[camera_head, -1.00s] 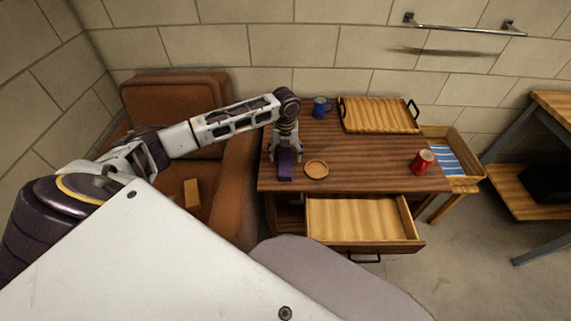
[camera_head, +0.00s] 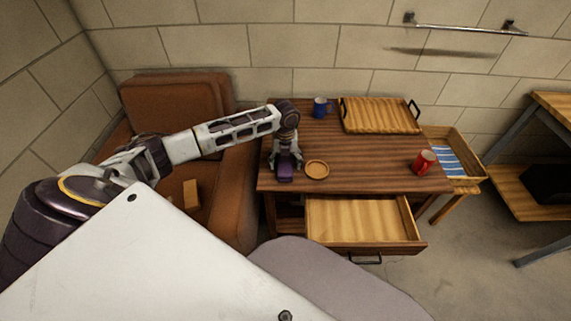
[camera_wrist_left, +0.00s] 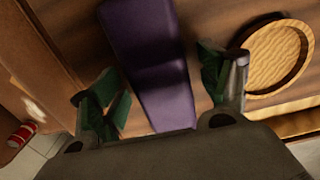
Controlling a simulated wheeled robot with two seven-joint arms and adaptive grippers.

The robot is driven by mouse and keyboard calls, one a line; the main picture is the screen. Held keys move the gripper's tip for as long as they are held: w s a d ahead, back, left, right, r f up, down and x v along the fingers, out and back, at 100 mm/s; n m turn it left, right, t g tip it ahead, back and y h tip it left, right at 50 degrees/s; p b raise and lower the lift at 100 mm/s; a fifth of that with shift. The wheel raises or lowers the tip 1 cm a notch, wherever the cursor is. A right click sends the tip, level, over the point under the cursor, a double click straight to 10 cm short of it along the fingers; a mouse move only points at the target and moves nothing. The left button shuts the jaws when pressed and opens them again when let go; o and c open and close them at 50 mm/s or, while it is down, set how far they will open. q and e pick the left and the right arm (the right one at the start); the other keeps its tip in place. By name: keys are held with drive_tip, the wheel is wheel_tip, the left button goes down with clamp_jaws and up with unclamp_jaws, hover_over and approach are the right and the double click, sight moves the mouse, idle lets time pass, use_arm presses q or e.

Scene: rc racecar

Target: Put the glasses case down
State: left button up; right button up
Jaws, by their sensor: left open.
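The purple glasses case (camera_head: 285,173) lies on the brown wooden desk (camera_head: 340,181) near its left front corner. In the left wrist view, the case (camera_wrist_left: 150,55) runs lengthwise between the two green-padded fingers of my left gripper (camera_wrist_left: 162,92). Gaps show between the case and both fingers, so the gripper is open. In the head view, my left gripper (camera_head: 286,159) is low over the desk, right around the case. Its near end is hidden by the gripper body in the wrist view. My right gripper is in neither view.
A round wooden coaster (camera_head: 317,169) lies just right of the case. A blue mug (camera_head: 320,107), a wooden tray (camera_head: 380,114) and a red mug (camera_head: 423,161) stand on the desk. An open drawer (camera_head: 360,219) juts out in front. A brown armchair (camera_head: 238,185) adjoins the left edge.

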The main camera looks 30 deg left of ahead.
sight(286, 160)
use_arm(q)
drive_tip(key=c, duration=1.2)
drive_tip(key=shift+r, duration=0.1)
drive_tip(key=shift+r, duration=0.35)
drive_tip(key=shift+r+p, duration=1)
drive_tip(key=shift+r, duration=3.6)
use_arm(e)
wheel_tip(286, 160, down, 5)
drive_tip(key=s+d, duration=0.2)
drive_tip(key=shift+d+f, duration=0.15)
